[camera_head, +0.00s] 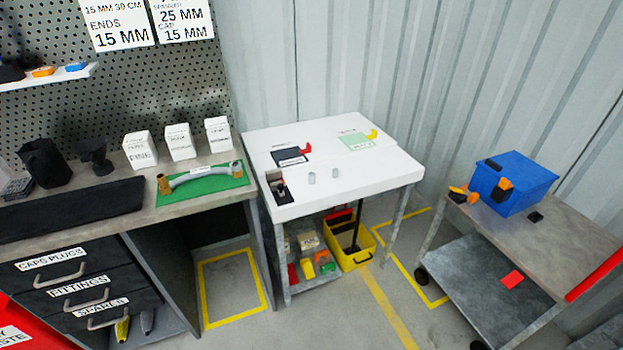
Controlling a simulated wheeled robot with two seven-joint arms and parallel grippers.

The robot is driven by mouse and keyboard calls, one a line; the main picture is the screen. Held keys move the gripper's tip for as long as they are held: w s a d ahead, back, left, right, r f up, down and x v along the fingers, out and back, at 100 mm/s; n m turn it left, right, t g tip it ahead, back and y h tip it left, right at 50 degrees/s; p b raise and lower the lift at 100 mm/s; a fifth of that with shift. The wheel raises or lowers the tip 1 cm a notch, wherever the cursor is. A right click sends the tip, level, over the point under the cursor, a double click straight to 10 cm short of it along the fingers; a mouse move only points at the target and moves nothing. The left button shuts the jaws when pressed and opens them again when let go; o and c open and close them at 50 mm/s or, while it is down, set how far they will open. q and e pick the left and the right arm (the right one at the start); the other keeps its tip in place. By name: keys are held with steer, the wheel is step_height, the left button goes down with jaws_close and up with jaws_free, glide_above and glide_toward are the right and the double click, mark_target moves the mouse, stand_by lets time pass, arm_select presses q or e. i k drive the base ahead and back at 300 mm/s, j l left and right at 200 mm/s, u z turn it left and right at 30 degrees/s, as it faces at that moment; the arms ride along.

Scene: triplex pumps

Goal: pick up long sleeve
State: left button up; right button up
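Two small grey cylinders, which look like sleeves, stand on the white table (372,182) in the middle of the head view. The left cylinder (311,178) and the right cylinder (335,172) stand close together but apart. They are too small here to tell surely which is longer. Neither of my grippers shows in the view.
A black pad (292,157) and a green card (353,140) lie behind the cylinders. A dark fixture (280,190) sits at the table's left edge. A workbench with a curved hose (200,178) stands left; a cart with a blue bin (520,180) stands right.

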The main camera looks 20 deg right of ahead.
mark_target(310, 175)
steer(key=i+l, duration=0.15)
steer(key=l, duration=0.15)
steer(key=i+l, duration=0.15)
steer(key=l, duration=0.2)
steer(key=i+l, duration=0.15)
steer(key=l, duration=0.15)
steer(key=i+l, duration=0.15)
steer(key=l, duration=0.15)
